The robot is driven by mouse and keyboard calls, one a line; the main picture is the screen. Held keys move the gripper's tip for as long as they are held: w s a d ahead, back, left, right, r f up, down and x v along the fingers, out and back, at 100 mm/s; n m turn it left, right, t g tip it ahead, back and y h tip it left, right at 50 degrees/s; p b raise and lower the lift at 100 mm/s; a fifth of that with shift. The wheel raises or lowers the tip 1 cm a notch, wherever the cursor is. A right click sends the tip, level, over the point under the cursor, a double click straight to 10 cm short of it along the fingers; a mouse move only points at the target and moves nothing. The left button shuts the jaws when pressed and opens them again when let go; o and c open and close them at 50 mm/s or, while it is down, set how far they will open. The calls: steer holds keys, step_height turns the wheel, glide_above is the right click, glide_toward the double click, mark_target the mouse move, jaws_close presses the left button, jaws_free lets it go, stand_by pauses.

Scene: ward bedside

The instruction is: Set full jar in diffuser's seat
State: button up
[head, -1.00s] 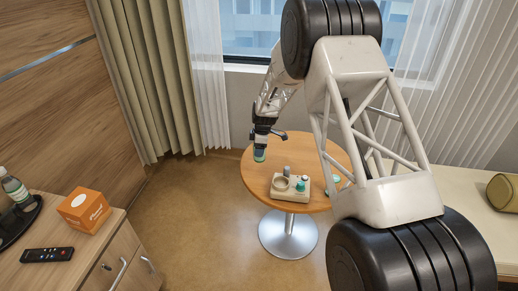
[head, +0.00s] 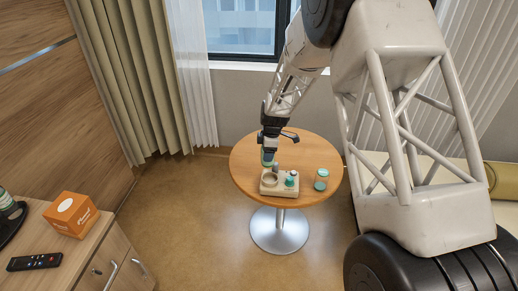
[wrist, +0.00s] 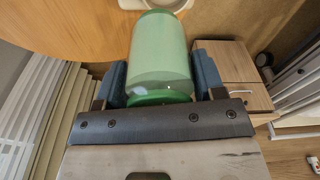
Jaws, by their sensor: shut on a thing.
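My gripper (head: 268,153) is shut on a green jar (wrist: 160,58), one blue finger on each side of it. The jar is pale translucent green with a darker green end towards the gripper. In the head view the held jar (head: 267,161) is just above and behind the beige diffuser (head: 279,190) on the round table. The diffuser's ring-shaped seat (head: 270,183) is at its left and looks empty. A teal part stands at its right. In the wrist view only a pale edge of the diffuser (wrist: 188,5) shows past the jar. The gap between jar and seat is hard to judge.
A second jar with a teal lid (head: 321,180) stands on the round wooden table (head: 250,165), right of the diffuser. The cabinet (head: 90,245) at left holds an orange box (head: 71,215), a remote (head: 35,262) and a bottle. The table's left part is clear.

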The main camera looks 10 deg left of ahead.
mark_target(270, 167)
steer(key=shift+s+d+r, duration=0.25)
steer(key=shift+s+d, duration=0.35)
steer(key=shift+d, duration=0.05)
steer(key=shift+f, duration=0.2)
steer(key=shift+f, duration=3.75)
steer(key=shift+f, duration=0.6)
steer(key=o, duration=1.3)
steer(key=shift+r, duration=3.95)
steer(key=shift+r, duration=0.1)
